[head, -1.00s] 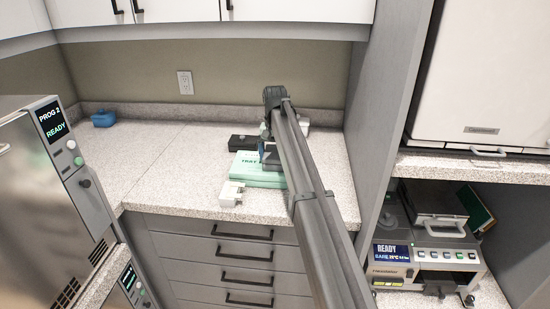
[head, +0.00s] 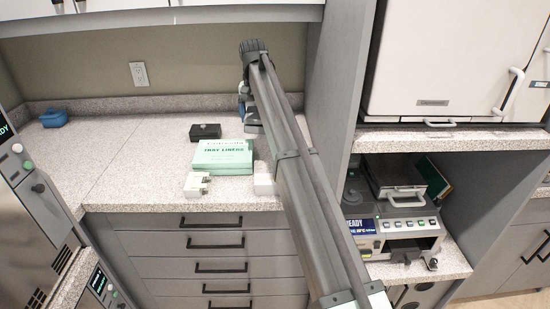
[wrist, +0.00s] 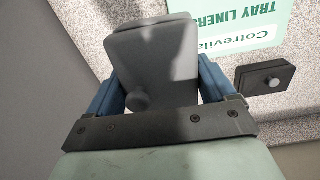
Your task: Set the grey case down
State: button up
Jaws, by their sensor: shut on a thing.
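The grey case (wrist: 152,50) fills the middle of the wrist view, a rounded flat piece with a round knob near its lower end. My gripper (wrist: 160,85) is shut on it, with a blue finger on each side. In the head view my gripper (head: 249,112) is at the back right of the counter, right of the mint-green tray liners box (head: 222,157). My arm hides most of the gripper there, and the case cannot be made out clearly. Whether the case touches the counter cannot be told.
A small black box with a knob (head: 205,131) sits behind the liners box. White blocks stand at the front (head: 196,185) and beside my arm (head: 264,184). A grey upright panel (head: 338,100) bounds the counter on the right. The counter's left side is mostly clear, with a blue item (head: 54,118).

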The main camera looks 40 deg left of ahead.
jog(key=w+d+f+n, duration=0.4)
jog(key=d+n, duration=0.2)
jog(key=d, duration=0.1)
jog(key=shift+w+a+f+n+t+y, duration=0.15)
jog(key=shift+f+n+y, duration=0.1)
jog(key=shift+f+n, duration=1.65)
jog(key=shift+w+d+f+n+t+y, duration=0.1)
jog(key=shift+f+n+y, duration=0.1)
jog(key=shift+f+n, duration=1.65)
jog(key=shift+w+a+f+n+t+y, duration=0.2)
jog(key=shift+f+n, duration=0.9)
jog(key=shift+n, duration=1.55)
jog(key=shift+s+d, duration=0.15)
jog(key=o, duration=1.8)
jog(key=shift+f, duration=0.15)
jog(key=shift+c, duration=0.2)
notch_tip(320, 180, up, 12)
jog(key=s, duration=0.1)
jog(key=shift+d, duration=0.45)
